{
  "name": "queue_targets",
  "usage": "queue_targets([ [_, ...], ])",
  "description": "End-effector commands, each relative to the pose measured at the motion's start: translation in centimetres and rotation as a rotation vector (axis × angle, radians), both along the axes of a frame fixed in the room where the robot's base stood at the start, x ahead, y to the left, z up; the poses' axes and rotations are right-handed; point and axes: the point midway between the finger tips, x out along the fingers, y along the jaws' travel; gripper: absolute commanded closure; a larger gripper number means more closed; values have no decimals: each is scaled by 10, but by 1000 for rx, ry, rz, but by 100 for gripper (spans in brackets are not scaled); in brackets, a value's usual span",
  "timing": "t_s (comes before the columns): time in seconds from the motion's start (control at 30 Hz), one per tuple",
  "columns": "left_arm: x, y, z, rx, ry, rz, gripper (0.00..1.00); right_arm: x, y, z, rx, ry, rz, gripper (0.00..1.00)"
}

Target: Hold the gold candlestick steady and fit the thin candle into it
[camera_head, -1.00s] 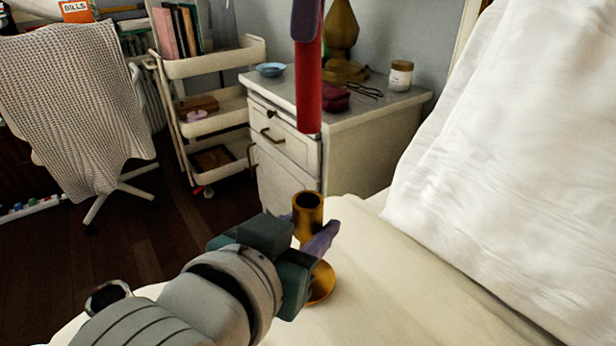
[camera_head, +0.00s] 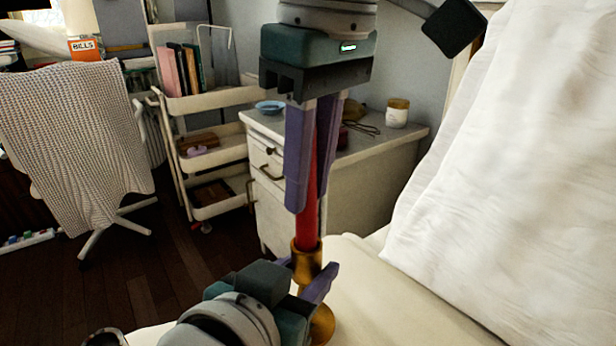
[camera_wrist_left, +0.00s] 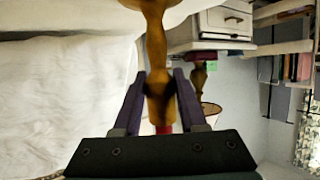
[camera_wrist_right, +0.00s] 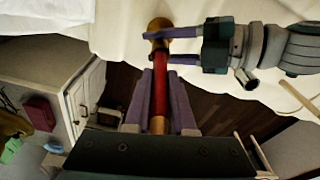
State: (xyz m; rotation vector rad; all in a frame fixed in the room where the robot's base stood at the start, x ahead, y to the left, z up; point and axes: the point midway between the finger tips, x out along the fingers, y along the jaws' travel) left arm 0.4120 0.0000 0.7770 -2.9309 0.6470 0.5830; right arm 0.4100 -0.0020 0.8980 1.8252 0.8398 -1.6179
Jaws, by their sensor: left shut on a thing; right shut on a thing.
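The gold candlestick (camera_head: 308,262) stands upright on the bed in the head view. My left gripper (camera_head: 312,280) is shut on it just below its cup; the left wrist view shows the fingers on both sides of the candlestick (camera_wrist_left: 155,45). The thin red candle (camera_head: 309,205) is upright between the fingers of my right gripper (camera_head: 312,200), which is shut on it from above. The candle's lower end meets the cup; its very tip is hidden there. The right wrist view shows the candle (camera_wrist_right: 160,85) in line with the candlestick (camera_wrist_right: 158,27).
A white nightstand (camera_head: 365,170) with a jar (camera_head: 397,113) and a blue bowl (camera_head: 270,107) stands behind. A white cart (camera_head: 225,155) and a cloth-draped chair (camera_head: 75,140) are at the left. A white pillow (camera_head: 510,170) rises at the right.

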Motion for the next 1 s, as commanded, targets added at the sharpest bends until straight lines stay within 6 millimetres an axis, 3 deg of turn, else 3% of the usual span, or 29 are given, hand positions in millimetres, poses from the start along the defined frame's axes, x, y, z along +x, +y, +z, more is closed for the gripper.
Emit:
queue_targets([
  [0.1, 0, 0, 0, 0, 1, 0, 100, 0, 0, -12, 0, 0, 0, 100],
  [0.43, 0, 0, 0, 0, 1, 0, 100, 0, 0, -15, 1, 0, 0, 100],
  [0.47, 0, 0, 0, 0, 1, 0, 100, 0, 0, -14, 1, 0, 0, 74],
  [0.7, 0, 0, 0, 0, 1, 0, 100, 0, 0, -14, 1, -1, 1, 47],
  [1.0, 0, 0, 0, 0, 1, 0, 100, 0, 0, -11, 0, -1, 1, 47],
])
